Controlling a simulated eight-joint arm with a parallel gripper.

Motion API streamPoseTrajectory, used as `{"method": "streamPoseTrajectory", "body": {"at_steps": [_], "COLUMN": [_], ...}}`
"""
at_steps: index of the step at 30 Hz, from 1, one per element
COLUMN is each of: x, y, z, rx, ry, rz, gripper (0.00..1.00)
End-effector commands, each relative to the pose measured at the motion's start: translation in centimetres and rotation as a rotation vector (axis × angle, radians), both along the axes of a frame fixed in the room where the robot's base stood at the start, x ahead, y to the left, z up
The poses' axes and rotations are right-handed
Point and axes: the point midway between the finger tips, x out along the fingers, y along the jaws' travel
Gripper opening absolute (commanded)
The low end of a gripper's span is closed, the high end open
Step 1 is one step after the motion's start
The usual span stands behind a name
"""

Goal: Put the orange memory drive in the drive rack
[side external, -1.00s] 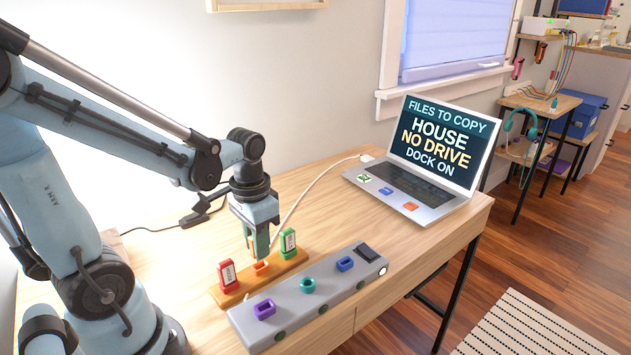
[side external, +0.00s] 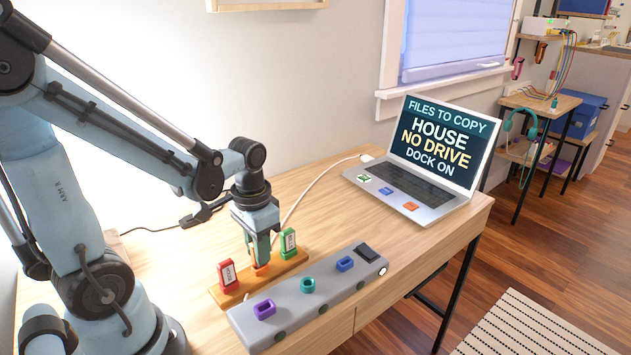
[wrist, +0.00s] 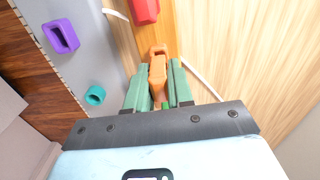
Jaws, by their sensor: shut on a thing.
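My gripper (side external: 262,258) is shut on the orange memory drive (wrist: 157,78), which shows between the green fingers in the wrist view. In the side view the fingers hide most of the drive. The drive rack (side external: 232,297) is a long wooden block. The fingertips and the drive are at its middle slot, which has an orange collar (side external: 261,270). I cannot tell how deep the drive sits. A red drive (side external: 228,275) stands upright in the rack on the left and a green drive (side external: 288,242) on the right, close to my fingers.
A grey dock (side external: 325,291) with purple, teal and blue sockets lies just in front of the rack. A laptop (side external: 425,160) stands at the back right, its screen reading "NO DRIVE" and "DOCK ON". A white cable (side external: 300,195) runs behind the rack.

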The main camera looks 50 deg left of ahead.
Motion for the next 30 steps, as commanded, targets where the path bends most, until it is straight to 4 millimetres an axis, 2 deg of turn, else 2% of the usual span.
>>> {"method": "streamPoseTrajectory", "body": {"at_steps": [12, 13, 18, 19, 30], "x": [-0.02, -0.02, -0.03, -0.03, -0.02], "y": [0.00, -0.01, 0.00, 0.00, 0.00], "z": [-0.93, -0.95, -0.92, -0.92, -0.62], "rx": [0.000, 0.000, 0.000, 0.000, 0.000], "ry": [0.000, 0.000, 0.000, 0.000, 0.000], "rz": [0.000, 0.000, 0.000, 0.000, 0.000], "gripper": [0.00, 0.23, 0.49, 0.51, 0.51]}}
